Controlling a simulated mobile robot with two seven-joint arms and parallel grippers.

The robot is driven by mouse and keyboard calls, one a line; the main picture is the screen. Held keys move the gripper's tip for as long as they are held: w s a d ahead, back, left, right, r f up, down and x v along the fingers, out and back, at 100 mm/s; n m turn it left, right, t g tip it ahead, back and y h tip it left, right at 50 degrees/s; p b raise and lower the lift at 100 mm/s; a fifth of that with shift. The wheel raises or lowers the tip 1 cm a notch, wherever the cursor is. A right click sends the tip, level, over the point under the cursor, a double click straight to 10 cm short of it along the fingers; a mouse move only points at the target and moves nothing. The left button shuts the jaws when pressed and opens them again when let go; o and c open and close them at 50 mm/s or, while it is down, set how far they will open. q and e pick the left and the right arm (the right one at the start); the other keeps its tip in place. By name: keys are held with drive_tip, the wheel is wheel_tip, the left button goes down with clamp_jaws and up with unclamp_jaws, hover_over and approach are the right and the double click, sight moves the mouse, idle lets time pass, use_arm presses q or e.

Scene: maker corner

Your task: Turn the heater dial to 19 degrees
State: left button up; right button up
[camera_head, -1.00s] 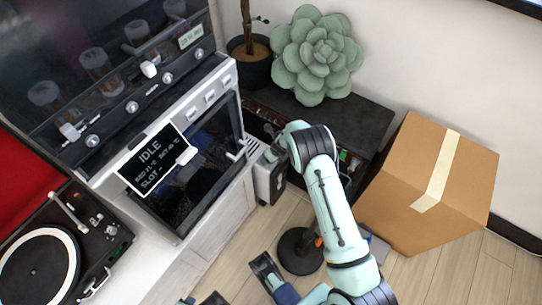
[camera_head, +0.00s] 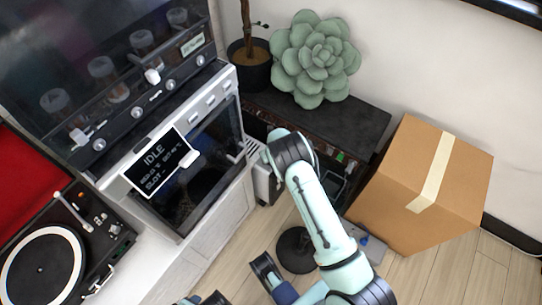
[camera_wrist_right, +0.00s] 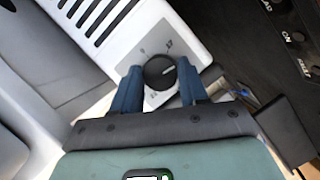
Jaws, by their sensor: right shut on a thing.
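The heater (camera_head: 264,184) is a pale slotted unit beside the white cabinet in the head view; my right wrist partly covers it. In the right wrist view its white panel (camera_wrist_right: 128,28) carries a round black dial (camera_wrist_right: 159,72) with a light pointer line toward the right. Small marks surround the dial, too small to read surely. My right gripper (camera_wrist_right: 159,86) has its two blue fingers on either side of the dial, shut on it. My left gripper (camera_head: 239,283) is at the bottom edge of the head view, fingers apart, with nothing visible between them.
A cardboard box (camera_head: 425,185) stands right of my right arm. A dark low cabinet (camera_head: 335,122) with a succulent (camera_head: 314,58) is behind. A machine with an IDLE display (camera_head: 158,162) and a turntable (camera_head: 45,268) are left. Floor is open at bottom right.

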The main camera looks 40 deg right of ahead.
drive_tip(key=shift+a+m+h+p, duration=0.15)
drive_tip(key=shift+m+h+p, duration=0.25)
drive_tip(key=shift+m, duration=0.6)
use_arm(q)
drive_tip(key=shift+s+d+r+g, duration=0.15)
drive_tip(key=shift+s+d+r, duration=0.2)
drive_tip(key=shift+s, duration=0.2)
drive_tip(key=shift+s+d+r+g, duration=0.2)
drive_tip(key=shift+s+r, duration=0.2)
drive_tip(key=shift+s, duration=0.15)
use_arm(e)
drive_tip(key=shift+m+g, duration=0.4)
drive_tip(key=shift+m, duration=0.4)
drive_tip(key=o, duration=1)
use_arm(q)
drive_tip(key=s+d+r+g+h+p, duration=0.1)
drive_tip(key=s+d+r+g+p, duration=0.1)
drive_tip(key=s+r+p, duration=0.3)
drive_tip(key=shift+s+d+r+m, duration=0.2)
drive_tip(key=shift+s+d+m, duration=0.15)
drive_tip(key=shift+s, duration=0.3)
use_arm(e)
drive_tip(key=v, duration=1.3)
drive_tip(key=shift+a+r, duration=0.1)
drive_tip(key=shift+a, duration=0.2)
